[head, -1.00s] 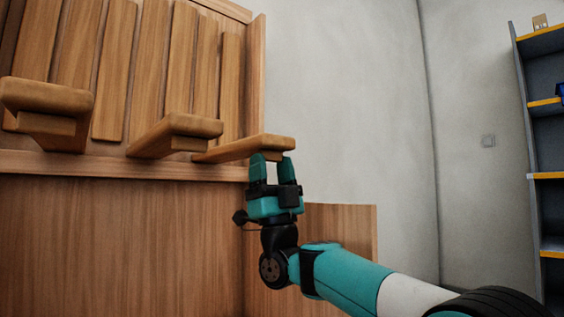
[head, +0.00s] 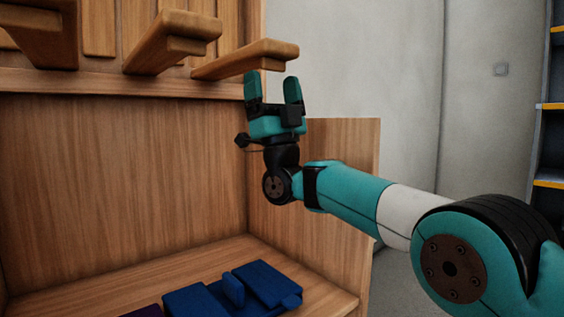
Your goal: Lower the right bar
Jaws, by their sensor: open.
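The right bar (head: 246,59) is a wooden lever that sticks out from the upper panel of the wooden cabinet, with a thicker end at its right. Two more wooden bars, the middle bar (head: 170,40) and the left bar (head: 38,22), stick out to its left. My gripper (head: 272,88) points up below the outer end of the right bar. Its two teal fingers are apart and nothing is between them. The fingertips appear a little below the bar, with a small gap in the picture.
The wooden cabinet (head: 120,180) has an open lower bay. Blue items (head: 235,290) and a dark purple item (head: 143,311) lie on its floor. A wooden side panel (head: 330,150) stands behind my arm. A grey shelf unit with yellow edges (head: 550,106) is at the far right.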

